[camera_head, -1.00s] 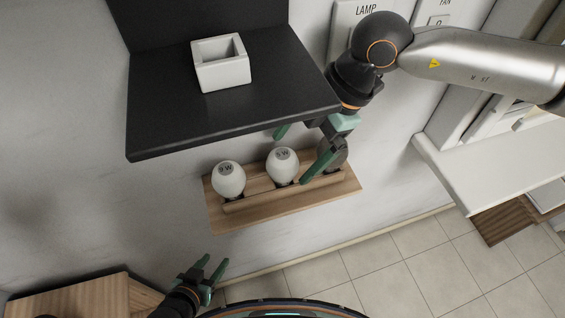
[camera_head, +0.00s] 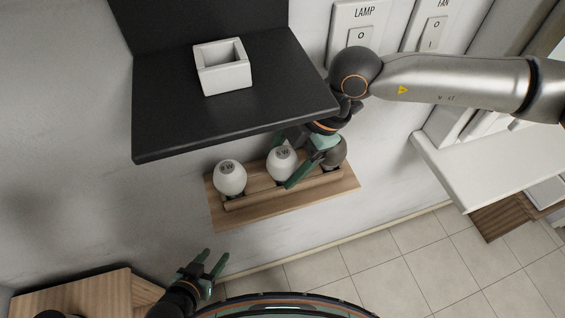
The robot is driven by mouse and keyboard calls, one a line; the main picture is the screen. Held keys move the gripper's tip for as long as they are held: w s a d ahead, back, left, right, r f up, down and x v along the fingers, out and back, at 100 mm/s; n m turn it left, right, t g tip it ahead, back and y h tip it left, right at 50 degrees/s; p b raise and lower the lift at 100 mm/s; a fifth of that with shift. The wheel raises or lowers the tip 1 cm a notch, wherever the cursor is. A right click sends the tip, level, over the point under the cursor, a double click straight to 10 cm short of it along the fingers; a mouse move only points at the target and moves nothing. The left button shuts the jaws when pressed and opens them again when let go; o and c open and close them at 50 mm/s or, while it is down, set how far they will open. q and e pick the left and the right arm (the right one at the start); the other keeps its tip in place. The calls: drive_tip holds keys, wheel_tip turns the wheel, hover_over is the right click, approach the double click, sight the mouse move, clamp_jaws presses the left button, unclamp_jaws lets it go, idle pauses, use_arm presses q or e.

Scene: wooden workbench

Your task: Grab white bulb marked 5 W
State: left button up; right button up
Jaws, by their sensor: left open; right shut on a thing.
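Two white bulbs and a grey bulb (camera_head: 336,153) stand in a row on a wooden rack (camera_head: 235,216) on the wall. The middle white bulb (camera_head: 278,167) has a marking ending in W; its digit is too small to read surely. The left white bulb (camera_head: 229,181) carries another W marking. My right gripper (camera_head: 287,161) has its green fingers closed around the middle white bulb, which still sits at the rack. My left gripper (camera_head: 214,257) is open and empty, below the rack at the lower left.
A black shelf (camera_head: 170,120) overhangs above the rack and carries a white square open box (camera_head: 222,66). LAMP (camera_head: 358,35) and FAN (camera_head: 434,33) switches are on the wall at the upper right. A white ledge (camera_head: 490,165) juts out at right. Wooden furniture (camera_head: 80,294) is at lower left.

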sight(284, 151)
drive_tip(key=c, duration=0.5)
drive_tip(key=shift+r, duration=0.1)
drive_tip(key=shift+c, duration=0.2)
drive_tip(key=shift+r, duration=0.5)
wheel_tip(284, 151, up, 2)
drive_tip(key=shift+r+b, duration=0.15)
drive_tip(key=shift+b, duration=0.5)
use_arm(q)
drive_tip(key=w+d+f+b, duration=0.1)
drive_tip(key=d+f+b, duration=0.2)
drive_tip(key=f+b, duration=0.8)
drive_tip(key=shift+w+d+m+h+b, duration=0.2)
drive_tip(key=shift+w+m+h+b, duration=0.15)
drive_tip(key=shift+b, duration=0.65)
use_arm(e)
drive_tip(key=s+d, duration=0.2)
drive_tip(key=s, duration=0.6)
drive_tip(key=s+d, duration=0.3)
drive_tip(key=s, duration=0.6)
drive_tip(key=shift+d, duration=0.25)
